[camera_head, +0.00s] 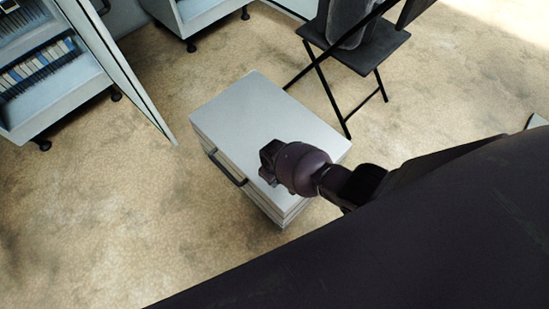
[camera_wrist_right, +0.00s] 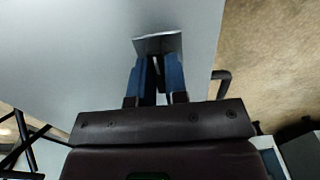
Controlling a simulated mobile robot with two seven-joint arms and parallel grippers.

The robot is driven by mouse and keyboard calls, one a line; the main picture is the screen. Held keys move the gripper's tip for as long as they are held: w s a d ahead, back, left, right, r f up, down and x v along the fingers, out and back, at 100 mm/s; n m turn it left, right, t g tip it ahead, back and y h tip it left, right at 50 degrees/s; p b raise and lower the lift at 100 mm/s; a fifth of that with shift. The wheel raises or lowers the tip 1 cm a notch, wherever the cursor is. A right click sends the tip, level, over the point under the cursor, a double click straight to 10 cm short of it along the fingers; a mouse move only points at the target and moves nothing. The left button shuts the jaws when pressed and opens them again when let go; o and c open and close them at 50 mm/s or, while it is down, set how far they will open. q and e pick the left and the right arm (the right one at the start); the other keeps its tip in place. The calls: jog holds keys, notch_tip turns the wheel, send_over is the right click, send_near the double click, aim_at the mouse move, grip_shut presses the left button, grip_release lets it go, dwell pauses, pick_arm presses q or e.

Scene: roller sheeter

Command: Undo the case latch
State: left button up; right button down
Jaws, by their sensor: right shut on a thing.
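The grey case (camera_head: 250,105) stands on the floor with its dark handle (camera_head: 228,168) on the left side. My right gripper (camera_head: 266,168) is over the near edge of its lid, its fingertips hidden in the head view. In the right wrist view the blue fingers of my right gripper (camera_wrist_right: 157,65) are close together at a small metal latch plate (camera_wrist_right: 157,43) on the case's pale face (camera_wrist_right: 75,45). They are shut on the latch; the contact itself is partly hidden. The handle (camera_wrist_right: 223,80) shows just right of the fingers. My left gripper is in neither view.
A black folding chair (camera_head: 355,60) stands behind the case at the right. An open cabinet (camera_head: 50,95) with its door (camera_head: 120,65) swung out is at the left, and another cabinet (camera_head: 195,15) is at the back. The carpet left of the case is clear.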

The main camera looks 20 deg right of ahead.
dwell(0.4)
jog(key=c, duration=1.1)
grip_release()
jog(key=shift+c, duration=0.2)
